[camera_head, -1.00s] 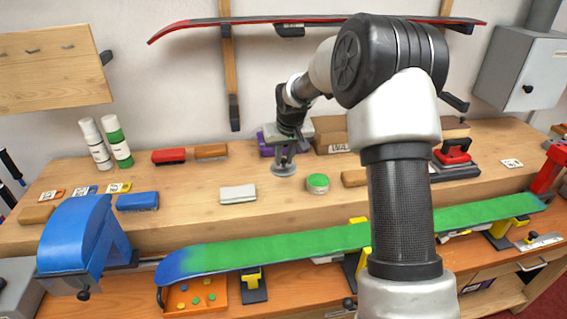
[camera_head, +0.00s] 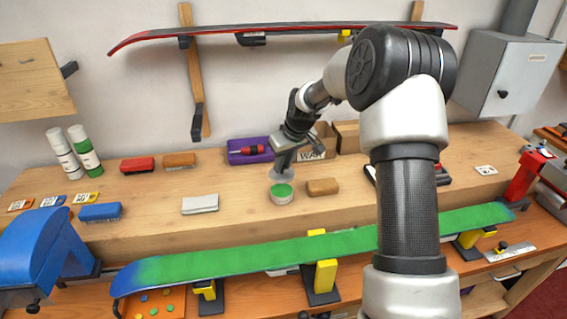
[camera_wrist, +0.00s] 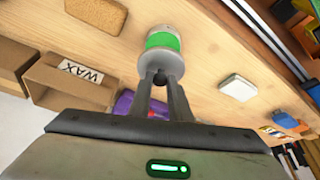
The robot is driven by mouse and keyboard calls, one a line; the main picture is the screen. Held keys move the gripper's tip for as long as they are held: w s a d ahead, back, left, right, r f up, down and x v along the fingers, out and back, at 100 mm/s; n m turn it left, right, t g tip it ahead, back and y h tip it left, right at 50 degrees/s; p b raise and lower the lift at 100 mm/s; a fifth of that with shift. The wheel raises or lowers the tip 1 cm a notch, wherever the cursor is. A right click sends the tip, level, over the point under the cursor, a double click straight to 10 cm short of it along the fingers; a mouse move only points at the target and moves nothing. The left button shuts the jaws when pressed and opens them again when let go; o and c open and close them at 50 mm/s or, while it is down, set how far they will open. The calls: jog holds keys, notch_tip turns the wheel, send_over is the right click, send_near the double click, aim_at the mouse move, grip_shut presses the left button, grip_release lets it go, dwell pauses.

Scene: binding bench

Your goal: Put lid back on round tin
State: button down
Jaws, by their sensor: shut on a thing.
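The round tin (camera_head: 282,196) stands open on the bench, with a green filling showing on top. The tin also shows in the wrist view (camera_wrist: 161,29), just beyond the lid. My gripper (camera_head: 284,166) is shut on the knob of the grey disc-shaped lid (camera_head: 272,175). In the wrist view the lid (camera_wrist: 174,63) hangs beneath my fingertips (camera_wrist: 160,77) and covers part of the tin. The lid appears above and behind the tin, slightly to its left in the head view. I cannot tell whether they touch.
A brown block (camera_head: 323,187) lies close right of the tin, and a pale pad (camera_head: 200,204) lies to its left. Behind are a purple tray (camera_head: 238,155) and a cardboard WAX box (camera_head: 312,156). The green ski (camera_head: 250,255) runs along the front.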

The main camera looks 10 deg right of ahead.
aim_at(284, 176)
jog(key=shift+f+b, duration=1.85)
jog(key=shift+f, duration=1.3)
jog(key=shift+f+b, duration=0.2)
jog(key=shift+b, duration=0.4)
jog(key=c, duration=1.1)
grip_release()
jog(key=shift+r, duration=0.15)
jog(key=shift+r+p, duration=1.95)
jog(key=shift+r, duration=1.45)
